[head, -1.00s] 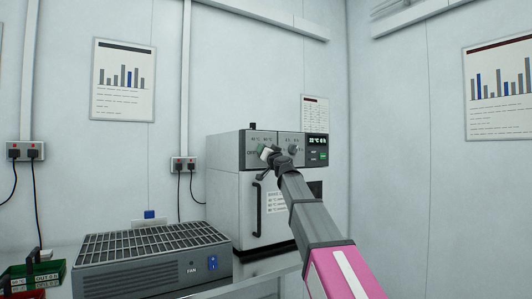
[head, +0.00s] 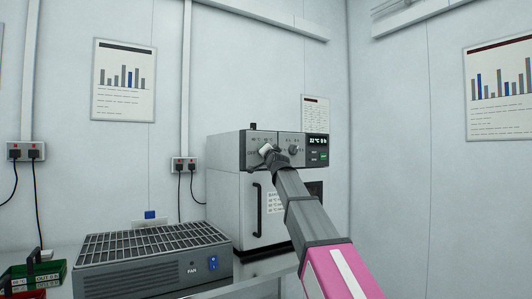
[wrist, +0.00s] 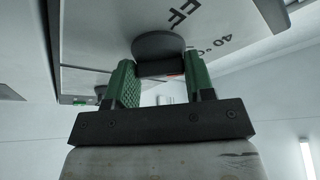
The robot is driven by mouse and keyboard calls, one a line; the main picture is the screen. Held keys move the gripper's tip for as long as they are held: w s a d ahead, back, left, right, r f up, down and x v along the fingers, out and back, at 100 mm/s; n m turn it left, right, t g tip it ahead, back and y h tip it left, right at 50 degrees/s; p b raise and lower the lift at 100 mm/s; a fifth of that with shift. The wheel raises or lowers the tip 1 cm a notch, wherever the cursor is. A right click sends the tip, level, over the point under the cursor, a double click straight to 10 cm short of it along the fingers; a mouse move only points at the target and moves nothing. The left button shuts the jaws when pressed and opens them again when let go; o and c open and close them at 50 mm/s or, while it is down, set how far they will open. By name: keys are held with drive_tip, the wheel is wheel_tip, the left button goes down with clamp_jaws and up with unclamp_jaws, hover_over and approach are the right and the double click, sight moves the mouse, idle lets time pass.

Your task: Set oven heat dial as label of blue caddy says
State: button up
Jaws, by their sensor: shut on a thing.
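The oven (head: 225,203) is a white box with a grey control panel (head: 258,137) on top, standing on the bench at the back. My gripper (head: 269,151) is at the left part of this panel and hides most of the heat dial there. In the wrist view my gripper (wrist: 160,66) has its green fingers on both sides of the dark round dial (wrist: 158,44), shut on its grip. Panel print near the dial reads "FF" and "40 °C"; the dial's pointer setting cannot be read. No blue caddy is clearly in view.
A second knob (head: 293,150) and a lit display (head: 318,141) are right of my gripper. The oven door has a black handle (head: 258,210). A grey fan unit (head: 155,275) stands front left. Red and green labelled containers (head: 52,272) sit at the far left.

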drive_tip(key=shift+r+m+g+h, duration=0.1)
drive_tip(key=shift+m+g+h, duration=0.55)
drive_tip(key=shift+m, duration=2)
drive_tip(key=shift+r+m+g+h, duration=0.15)
drive_tip(key=shift+m+g, duration=0.95)
drive_tip(key=shift+m, duration=1.5)
drive_tip(key=shift+r+m+g+h, duration=0.1)
drive_tip(key=shift+m+g+h, duration=0.6)
drive_tip(key=shift+m, duration=1.95)
drive_tip(key=shift+g, duration=0.25)
drive_tip(key=o, duration=0.9)
drive_tip(key=shift+s, duration=0.15)
drive_tip(key=v, duration=1)
drive_tip(key=shift+s+d, duration=0.2)
drive_tip(key=shift+s, duration=0.05)
